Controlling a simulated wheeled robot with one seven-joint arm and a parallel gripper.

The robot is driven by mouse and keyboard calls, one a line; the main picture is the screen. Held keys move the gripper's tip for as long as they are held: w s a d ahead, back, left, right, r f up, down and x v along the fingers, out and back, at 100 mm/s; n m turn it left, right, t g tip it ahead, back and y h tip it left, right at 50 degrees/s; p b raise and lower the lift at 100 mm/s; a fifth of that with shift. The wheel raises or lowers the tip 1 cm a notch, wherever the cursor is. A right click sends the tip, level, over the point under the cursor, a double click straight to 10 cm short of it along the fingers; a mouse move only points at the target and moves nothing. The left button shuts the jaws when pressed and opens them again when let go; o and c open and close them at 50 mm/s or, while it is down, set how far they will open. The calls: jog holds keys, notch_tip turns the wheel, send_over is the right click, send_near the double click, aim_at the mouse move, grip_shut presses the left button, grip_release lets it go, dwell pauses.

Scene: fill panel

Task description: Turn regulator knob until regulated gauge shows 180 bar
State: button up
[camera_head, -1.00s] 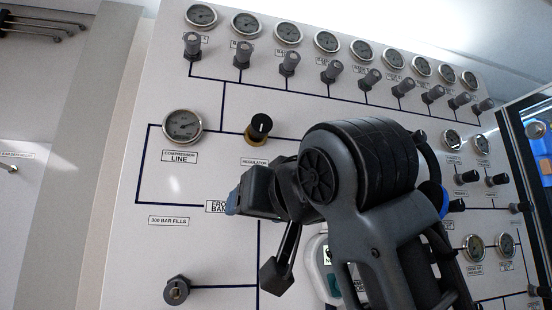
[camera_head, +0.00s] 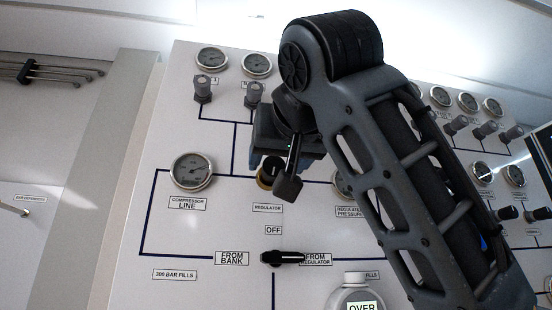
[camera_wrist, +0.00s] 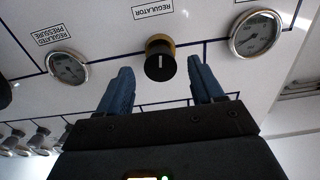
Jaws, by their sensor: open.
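The regulator knob (camera_wrist: 160,60) is black with a white mark and a brass-coloured base, on the white panel. In the head view the knob (camera_head: 268,174) is partly hidden by my arm. My gripper (camera_wrist: 162,85) is open, with its two blue fingers apart; in the wrist view the knob shows beyond and between the fingertips, not gripped. The regulated pressure gauge (camera_wrist: 67,66) is upside down at the left of the wrist view; its reading is too small to tell. In the head view this gauge (camera_head: 341,185) is mostly hidden behind my arm.
The compressor line gauge (camera_head: 193,171) is left of the knob; it also shows in the wrist view (camera_wrist: 255,35). A black selector handle (camera_head: 283,258) sits below the knob. Several small gauges and grey valve knobs (camera_head: 254,94) line the panel's upper part.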

aim_at(272, 166)
jog(key=shift+x, duration=1.3)
jog(key=shift+c, duration=0.5)
jog(key=c, duration=1)
jog(key=shift+o, duration=0.2)
jog(key=shift+n, duration=0.5)
jog(key=o, duration=1.1)
jog(key=shift+c, duration=0.2)
